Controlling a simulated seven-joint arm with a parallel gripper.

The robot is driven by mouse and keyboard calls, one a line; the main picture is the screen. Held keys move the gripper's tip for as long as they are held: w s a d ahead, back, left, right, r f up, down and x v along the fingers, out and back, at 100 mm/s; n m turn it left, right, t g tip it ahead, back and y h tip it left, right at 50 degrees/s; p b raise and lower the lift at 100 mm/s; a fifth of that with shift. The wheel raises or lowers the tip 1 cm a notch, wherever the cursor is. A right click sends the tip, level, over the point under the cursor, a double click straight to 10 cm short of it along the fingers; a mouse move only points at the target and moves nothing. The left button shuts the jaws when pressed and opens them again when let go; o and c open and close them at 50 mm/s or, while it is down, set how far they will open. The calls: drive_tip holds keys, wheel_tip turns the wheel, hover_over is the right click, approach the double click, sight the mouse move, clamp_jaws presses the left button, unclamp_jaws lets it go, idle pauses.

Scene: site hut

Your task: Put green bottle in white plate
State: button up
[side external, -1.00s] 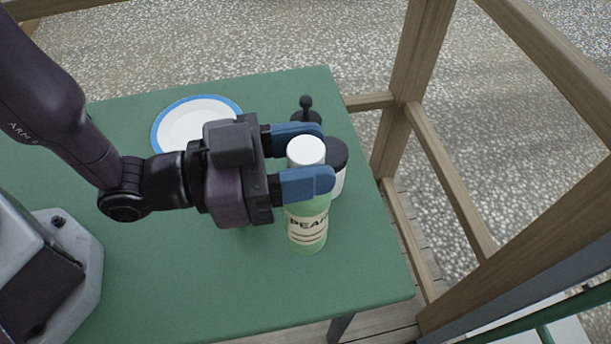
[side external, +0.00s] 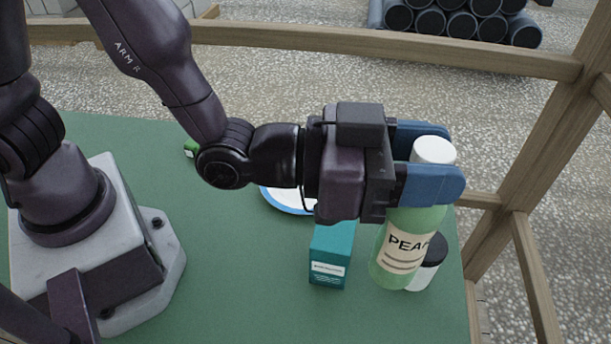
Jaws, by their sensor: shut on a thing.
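The green bottle (side external: 408,245) has a white cap and a pale label. My gripper (side external: 433,165) is shut on its upper part, just below the cap, with one blue finger on each side. The near finger hides part of the bottle's neck. The bottle looks roughly upright, and I cannot tell whether its base touches the table. The white plate (side external: 286,203) has a blue rim and lies on the table to the left of the bottle. My gripper and wrist hide most of it.
A teal box (side external: 330,256) stands on the green table (side external: 235,275) between plate and bottle, below my gripper. A white jar with a black lid (side external: 428,270) stands close behind the bottle. A small green item (side external: 190,148) lies at the left. Wooden rails border the far side.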

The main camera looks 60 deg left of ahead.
drive_tip(key=w+a+n+t+y, duration=0.1)
drive_tip(key=w+a+n+y, duration=0.4)
drive_tip(key=a+y, duration=0.7)
drive_tip(key=w+a+n+t+y, duration=0.2)
drive_tip(key=a+n+y, duration=0.45)
drive_tip(key=a, duration=1.15)
wheel_tip(320, 180, down, 14)
drive_tip(key=shift+w+d+f+n, duration=0.2)
drive_tip(key=shift+d+n, duration=0.05)
drive_tip(key=shift+n, duration=0.1)
drive_tip(key=shift+f, duration=0.1)
drive_tip(key=o, duration=1.1)
